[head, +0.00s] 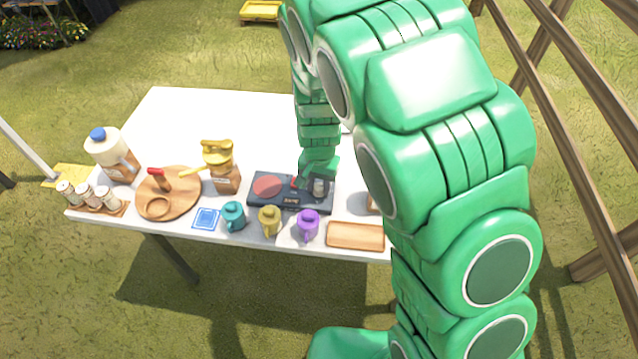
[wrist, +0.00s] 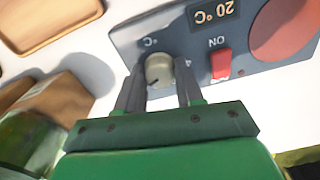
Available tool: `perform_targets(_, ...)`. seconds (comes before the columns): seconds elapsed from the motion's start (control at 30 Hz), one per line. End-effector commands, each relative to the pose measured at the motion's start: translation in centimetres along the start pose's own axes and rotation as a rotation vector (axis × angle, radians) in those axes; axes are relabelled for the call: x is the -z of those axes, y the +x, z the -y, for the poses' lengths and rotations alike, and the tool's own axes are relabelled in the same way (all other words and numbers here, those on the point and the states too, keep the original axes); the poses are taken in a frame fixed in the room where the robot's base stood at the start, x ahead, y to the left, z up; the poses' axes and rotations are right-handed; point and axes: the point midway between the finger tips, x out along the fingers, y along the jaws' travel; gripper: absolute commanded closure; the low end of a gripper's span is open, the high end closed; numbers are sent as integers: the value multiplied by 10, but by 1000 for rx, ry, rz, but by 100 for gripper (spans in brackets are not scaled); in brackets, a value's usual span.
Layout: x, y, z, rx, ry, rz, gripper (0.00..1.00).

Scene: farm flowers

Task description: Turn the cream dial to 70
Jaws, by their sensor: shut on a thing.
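The cream dial (wrist: 159,70) sits on a dark blue-grey hot plate unit (wrist: 130,38), which also shows on the table in the head view (head: 262,203). My gripper (wrist: 160,82) has its two fingers on either side of the dial and is shut on it. In the head view my gripper (head: 318,178) comes down over the right part of the unit. The unit's display (wrist: 214,12) reads 20 °C. A red switch (wrist: 221,65) marked ON sits beside the dial. The dial's markings are mostly hidden by the fingers.
A round red plate (wrist: 285,28) is on the unit. Teal (head: 233,215), yellow (head: 269,220) and purple (head: 308,225) mugs stand before it. A wooden tray (head: 356,236) lies to the right. A coffee grinder (head: 222,168) stands left. The table's back left is clear.

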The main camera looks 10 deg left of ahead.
Motion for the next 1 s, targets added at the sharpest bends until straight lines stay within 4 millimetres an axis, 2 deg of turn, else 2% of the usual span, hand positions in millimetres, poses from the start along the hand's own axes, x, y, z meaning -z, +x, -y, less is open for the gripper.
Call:
perform_targets(0.2, 1, 0, 0, 1, -1, -2, 94)
perform_targets(0.23, 1, 0, 0, 1, -1, -2, 59)
perform_targets(0.37, 0, 0, 0, 0, -1, -1, 39)
perform_targets(0.77, 0, -2, 0, 0, -1, -1, 38)
perform_targets(1.0, 1, -19, 0, 1, -2, -2, 38)
